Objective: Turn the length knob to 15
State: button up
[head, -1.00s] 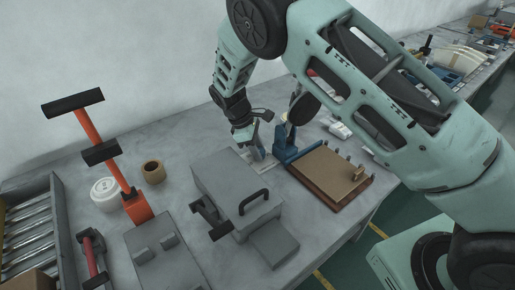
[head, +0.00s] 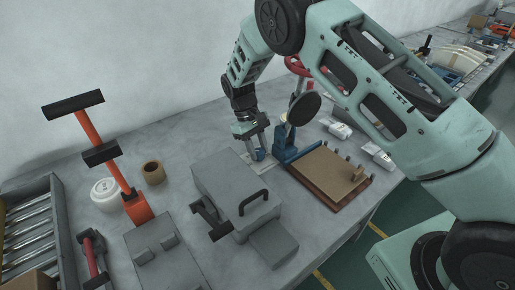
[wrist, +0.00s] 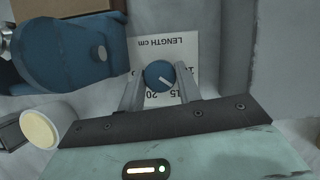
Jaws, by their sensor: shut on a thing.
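The length knob (wrist: 158,75) is a round blue dial with a white pointer line, on a white plate (wrist: 145,50) printed "LENGTH cm", which reads upside down in the wrist view. The pointer slants to the lower right, roughly toward the partly hidden "15"; "20" shows to the left of that. I cannot tell whether it lines up exactly. My gripper (wrist: 159,80) is shut on the knob, one finger on each side. In the head view my gripper (head: 257,150) is down at the plate, left of the blue press.
The blue press (head: 285,145) stands close on the right of my gripper, with a brown board (head: 325,172) beside it. A grey box with a black handle (head: 235,190) is in front. A tape roll (head: 153,172) and an orange lever (head: 125,180) are at left.

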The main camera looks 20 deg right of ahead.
jog(key=shift+w+d+r+m+y, duration=0.1)
jog(key=shift+m+y, duration=0.7)
jog(key=shift+m, duration=1.4)
jog(key=o, duration=1)
jog(key=b+v, duration=0.2)
jog(key=v, duration=1.5)
jog(key=shift+w, duration=0.25)
jog(key=shift+d+r, duration=0.1)
